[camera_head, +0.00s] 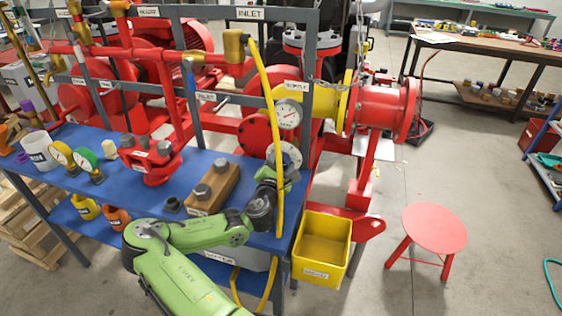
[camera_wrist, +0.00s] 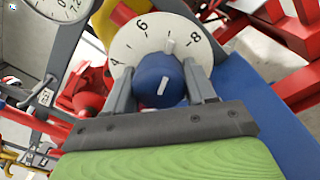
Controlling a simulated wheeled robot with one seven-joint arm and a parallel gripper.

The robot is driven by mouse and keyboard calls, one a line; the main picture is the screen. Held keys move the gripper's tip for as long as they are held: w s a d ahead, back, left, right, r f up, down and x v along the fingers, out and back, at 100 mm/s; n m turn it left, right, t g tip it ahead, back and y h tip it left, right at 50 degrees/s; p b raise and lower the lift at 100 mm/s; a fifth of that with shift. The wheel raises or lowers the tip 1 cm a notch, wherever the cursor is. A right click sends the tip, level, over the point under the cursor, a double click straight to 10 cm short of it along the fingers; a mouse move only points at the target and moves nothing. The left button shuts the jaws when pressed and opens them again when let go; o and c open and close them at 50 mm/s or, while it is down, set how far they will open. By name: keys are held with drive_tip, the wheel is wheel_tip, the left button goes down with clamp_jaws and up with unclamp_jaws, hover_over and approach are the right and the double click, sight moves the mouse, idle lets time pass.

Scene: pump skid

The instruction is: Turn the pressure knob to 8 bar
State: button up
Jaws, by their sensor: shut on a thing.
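The pressure knob (camera_wrist: 160,80) is blue with a white line on its face, in the middle of the wrist view. Behind it is a round white dial (camera_wrist: 125,45) with the numbers 4, 6 and 8. A small white pointer tab (camera_wrist: 168,45) above the knob stands between 6 and 8, about midway. My gripper (camera_wrist: 161,84) is shut on the knob, one finger on each side. In the head view part of the dial (camera_head: 290,154) shows at the right end of the blue bench; my gripper (camera_head: 277,177) is in front of it and the knob is hardly visible.
A pressure gauge (camera_head: 289,114) hangs above the dial; it also shows in the wrist view (camera_wrist: 62,8). A yellow hose (camera_head: 275,130) runs down close to my gripper. The blue bench (camera_head: 222,155) carries a wooden block (camera_head: 213,188). A yellow bin (camera_head: 322,245) and red stool (camera_head: 434,228) stand right.

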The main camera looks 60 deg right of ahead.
drive_tip(key=c, duration=0.5)
drive_tip(key=m+b, duration=0.2)
drive_tip(key=m, duration=0.1)
drive_tip(key=shift+f+b, duration=0.15)
drive_tip(key=shift+b, duration=0.15)
drive_tip(key=shift+r+m+b, duration=0.2)
drive_tip(key=shift+m+b, duration=0.25)
drive_tip(key=shift+m, duration=0.75)
drive_tip(key=o, duration=1)
